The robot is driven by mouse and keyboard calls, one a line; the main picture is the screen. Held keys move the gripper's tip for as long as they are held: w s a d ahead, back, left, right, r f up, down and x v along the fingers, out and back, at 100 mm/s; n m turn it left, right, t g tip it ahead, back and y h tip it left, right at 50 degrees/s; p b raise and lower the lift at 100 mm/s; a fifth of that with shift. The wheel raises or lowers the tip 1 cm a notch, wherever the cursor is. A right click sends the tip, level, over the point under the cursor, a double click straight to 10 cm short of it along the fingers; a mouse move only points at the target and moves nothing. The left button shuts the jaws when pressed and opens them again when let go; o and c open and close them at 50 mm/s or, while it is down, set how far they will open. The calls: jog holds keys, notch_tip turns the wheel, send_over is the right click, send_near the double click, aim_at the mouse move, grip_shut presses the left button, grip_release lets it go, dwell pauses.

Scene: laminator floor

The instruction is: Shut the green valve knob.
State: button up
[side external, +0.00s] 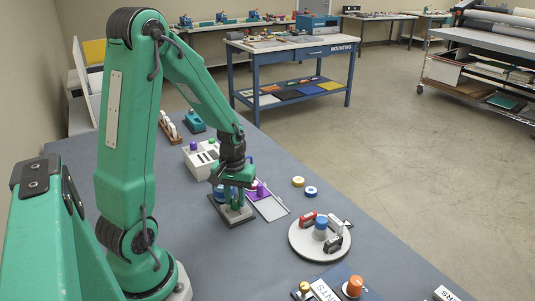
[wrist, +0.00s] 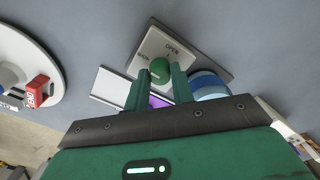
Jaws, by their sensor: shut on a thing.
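The green valve knob (wrist: 159,71) sits on a pale plate (wrist: 182,45) marked OPEN in the wrist view. My gripper (wrist: 160,82) has one finger on each side of the knob and is shut on it. In the side external view my gripper (side external: 233,200) points down over the dark base (side external: 238,219) of the valve, and the knob is mostly hidden by the fingers there. The knob's pointer direction is too small to tell. A blue banded cylinder (wrist: 209,87) stands close beside the right finger in the wrist view.
A round white turntable (side external: 300,244) with small coloured items and a blue knob stands to the right. A pale panel (side external: 272,208) with a purple part lies beside the valve. A white box (side external: 197,162) with knobs is behind. Two small rings (side external: 311,191) lie nearby.

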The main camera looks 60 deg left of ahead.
aim_at(235, 200)
jog(key=o, duration=1)
jog(key=shift+r, duration=0.1)
jog(key=shift+r, duration=3.8)
jog(key=s+d+r+m+t, duration=0.2)
jog(key=s+d+r+m, duration=0.1)
jog(key=d+r, duration=0.3)
jog(key=s+d+r+m+t, duration=0.3)
jog(key=d+r+m, duration=0.3)
jog(key=d, duration=0.3)
jog(key=shift+r+t, duration=0.3)
jog(key=shift+r, duration=0.1)
